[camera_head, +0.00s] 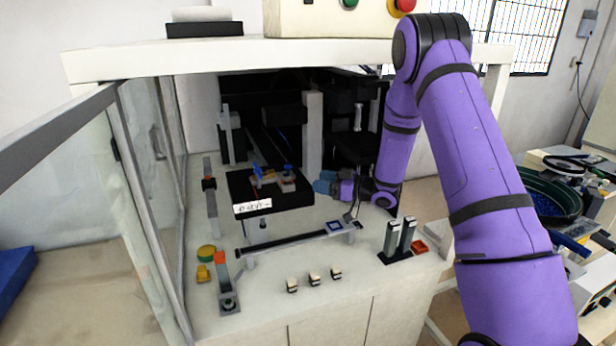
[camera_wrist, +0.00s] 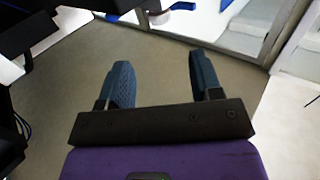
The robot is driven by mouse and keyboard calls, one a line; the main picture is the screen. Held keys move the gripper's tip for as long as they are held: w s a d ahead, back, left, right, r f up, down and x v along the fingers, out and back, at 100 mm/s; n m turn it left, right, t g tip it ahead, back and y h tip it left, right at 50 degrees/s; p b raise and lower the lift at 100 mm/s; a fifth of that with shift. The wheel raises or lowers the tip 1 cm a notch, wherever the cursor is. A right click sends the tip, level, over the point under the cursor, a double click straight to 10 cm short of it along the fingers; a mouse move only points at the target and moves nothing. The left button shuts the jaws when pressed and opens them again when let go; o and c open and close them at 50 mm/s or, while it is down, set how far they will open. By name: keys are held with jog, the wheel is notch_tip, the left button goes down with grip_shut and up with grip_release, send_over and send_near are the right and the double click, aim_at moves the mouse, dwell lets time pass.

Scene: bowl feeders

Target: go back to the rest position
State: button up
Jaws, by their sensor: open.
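My gripper (camera_head: 324,183) is inside the machine enclosure, at the end of my purple arm, just right of the black fixture block (camera_head: 272,204). Its blue fingers point left toward the block. In the wrist view my gripper (camera_wrist: 157,78) shows two dark blue fingers spread apart, with nothing between them. The grey surface shows beyond the fingertips. Whether the fingertips touch the block cannot be told from the head view.
A glass door (camera_head: 75,190) stands on the left, and a white beam (camera_head: 260,56) crosses above the opening. A rail (camera_head: 295,240) and two upright grey blocks (camera_head: 400,236) stand in front. A dark green bowl feeder (camera_head: 545,200) is at the right. Dark machinery lies behind.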

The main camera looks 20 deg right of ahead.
jog(key=shift+r, duration=0.1)
notch_tip(320, 180, up, 14)
jog(key=d+m+t+h, duration=0.2)
jog(key=m+h, duration=0.1)
jog(key=h, duration=0.5)
jog(key=s+d+r+m+h, duration=0.1)
jog(key=s+r+m+h, duration=0.2)
jog(key=s+r+h, duration=0.45)
jog(key=s+a+m+g+y, duration=0.1)
jog(key=s+g, duration=0.3)
jog(key=s, duration=1.3)
jog(key=s+a+r+m+g, duration=0.1)
jog(key=s+a+m+g, duration=0.2)
jog(key=s, duration=1.4)
jog(key=shift+s+a+r+g+y, duration=0.2)
jog(key=shift+a+g+y, duration=0.15)
jog(key=shift+a+g, duration=0.35)
